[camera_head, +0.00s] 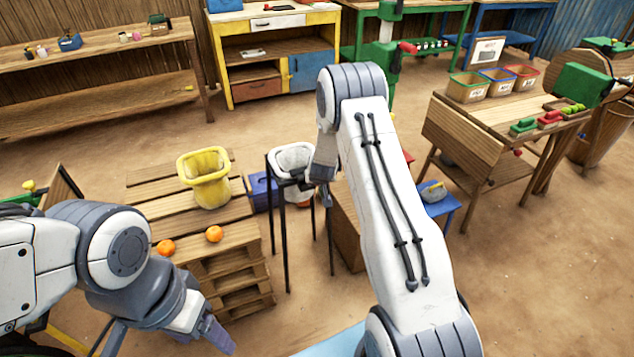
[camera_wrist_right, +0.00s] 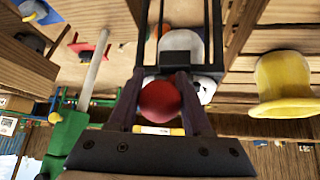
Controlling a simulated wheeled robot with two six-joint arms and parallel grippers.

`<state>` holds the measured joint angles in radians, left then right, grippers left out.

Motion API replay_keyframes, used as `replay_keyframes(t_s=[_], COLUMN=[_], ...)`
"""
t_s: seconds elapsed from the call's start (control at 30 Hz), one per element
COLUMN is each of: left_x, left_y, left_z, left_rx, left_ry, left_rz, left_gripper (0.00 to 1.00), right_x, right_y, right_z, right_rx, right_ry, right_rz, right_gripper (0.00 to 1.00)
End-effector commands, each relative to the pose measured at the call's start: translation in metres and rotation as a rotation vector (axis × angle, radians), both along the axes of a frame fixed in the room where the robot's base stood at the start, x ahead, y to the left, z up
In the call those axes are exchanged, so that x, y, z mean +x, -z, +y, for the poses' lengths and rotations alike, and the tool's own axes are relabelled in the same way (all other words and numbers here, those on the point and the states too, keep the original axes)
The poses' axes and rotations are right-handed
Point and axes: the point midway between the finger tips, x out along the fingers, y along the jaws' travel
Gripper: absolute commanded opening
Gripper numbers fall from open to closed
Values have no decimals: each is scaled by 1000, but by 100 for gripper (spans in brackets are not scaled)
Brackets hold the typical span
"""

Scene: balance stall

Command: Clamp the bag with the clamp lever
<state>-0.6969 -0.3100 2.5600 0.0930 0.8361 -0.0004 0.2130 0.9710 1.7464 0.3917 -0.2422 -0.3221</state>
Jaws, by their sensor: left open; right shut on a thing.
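A white open-topped bag (camera_head: 293,158) hangs in a black four-legged stand (camera_head: 284,235) at the centre of the head view. It also shows behind my fingers in the right wrist view (camera_wrist_right: 183,42). My right gripper (camera_head: 318,185) is at the stand's right side. In the right wrist view, my right gripper (camera_wrist_right: 160,98) is shut on a red ball knob (camera_wrist_right: 159,101), which looks like the clamp lever's end. The lever's shaft and its contact with the bag are hidden. My left gripper (camera_head: 218,336) is open and empty at the lower left, away from the stand.
A yellow open-topped bag (camera_head: 206,188) and two oranges (camera_head: 214,234) sit on the wooden pallets left of the stand. A wooden crate (camera_head: 346,225) and a blue stool (camera_head: 437,205) are to the right. A table with bins (camera_head: 467,90) stands farther right.

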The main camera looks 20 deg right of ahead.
Motion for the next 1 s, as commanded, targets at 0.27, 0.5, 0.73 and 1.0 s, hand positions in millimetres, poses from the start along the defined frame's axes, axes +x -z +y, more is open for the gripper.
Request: replay_keyframes(t_s=[0.27, 0.5, 0.73, 1.0], left_x=[0, 0, 0, 0], left_y=[-1, -1, -1, 0], left_z=[0, 0, 0, 0], left_rx=[0, 0, 0, 0], left_ry=[0, 0, 0, 0], left_rz=[0, 0, 0, 0], left_gripper=[71, 71, 71, 71], right_x=[8, 8, 8, 8], right_y=[-10, -10, -10, -9], right_z=[-4, -4, -4, -3], right_rx=[-8, -8, -8, -8], right_ry=[9, 10, 10, 7], right_rz=[-30, -30, -30, -27], right_gripper=[0, 0, 0, 78])
